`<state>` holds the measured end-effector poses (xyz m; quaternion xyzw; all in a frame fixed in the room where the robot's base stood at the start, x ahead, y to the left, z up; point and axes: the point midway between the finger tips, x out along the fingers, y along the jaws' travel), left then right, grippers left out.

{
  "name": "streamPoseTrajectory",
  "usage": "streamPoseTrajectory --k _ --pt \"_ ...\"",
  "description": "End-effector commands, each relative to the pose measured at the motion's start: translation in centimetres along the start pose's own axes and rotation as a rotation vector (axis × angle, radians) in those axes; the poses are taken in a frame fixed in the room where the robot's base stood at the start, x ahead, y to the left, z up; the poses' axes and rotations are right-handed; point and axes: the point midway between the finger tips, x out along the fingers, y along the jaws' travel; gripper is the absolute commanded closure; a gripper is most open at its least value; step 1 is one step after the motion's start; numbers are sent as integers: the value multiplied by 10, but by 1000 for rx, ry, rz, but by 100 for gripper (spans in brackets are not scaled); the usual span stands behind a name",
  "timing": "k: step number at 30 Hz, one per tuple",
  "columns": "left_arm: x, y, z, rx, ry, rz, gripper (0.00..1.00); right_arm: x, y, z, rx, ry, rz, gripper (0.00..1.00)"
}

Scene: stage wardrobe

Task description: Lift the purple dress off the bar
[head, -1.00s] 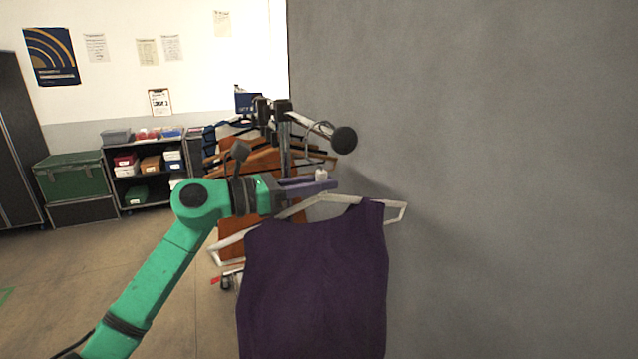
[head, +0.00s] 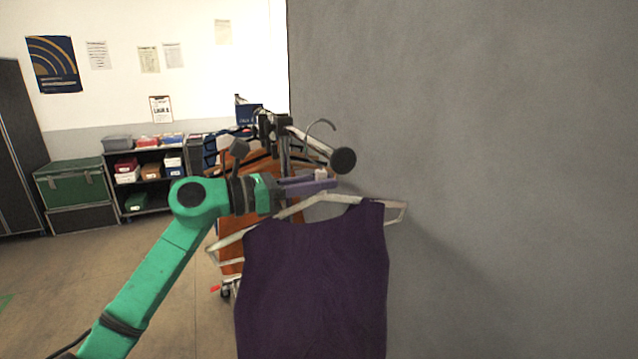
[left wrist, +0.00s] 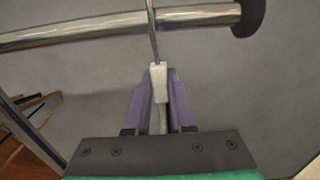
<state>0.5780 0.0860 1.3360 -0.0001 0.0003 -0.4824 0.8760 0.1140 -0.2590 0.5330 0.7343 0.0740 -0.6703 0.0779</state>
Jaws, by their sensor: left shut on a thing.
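The purple dress (head: 315,275) hangs on a white hanger (head: 395,212) in front of the grey wall. My left gripper (head: 322,182), with purple fingers, is shut on the hanger's neck, which also shows in the left wrist view (left wrist: 159,80). The hanger's wire hook (head: 321,124) stands up above the metal bar (head: 308,141) near its black end cap (head: 343,161). In the left wrist view the hook's stem crosses the bar (left wrist: 90,28), and its top is out of frame. I cannot tell whether the hook's tip clears the bar. My right gripper is not in view.
Other hangers and orange-brown garments (head: 232,252) sit farther back on the rack. The grey wall (head: 480,150) stands close on the right. A shelf with boxes (head: 150,175) and a green chest (head: 75,187) stand at the back left. The floor on the left is clear.

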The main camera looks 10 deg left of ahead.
Motion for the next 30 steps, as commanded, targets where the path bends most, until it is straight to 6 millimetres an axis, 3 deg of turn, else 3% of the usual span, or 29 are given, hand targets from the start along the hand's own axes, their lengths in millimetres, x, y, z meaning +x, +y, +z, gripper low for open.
streamPoseTrajectory --k 30 --pt "-62 0 -1 1 -3 1 100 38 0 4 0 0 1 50"
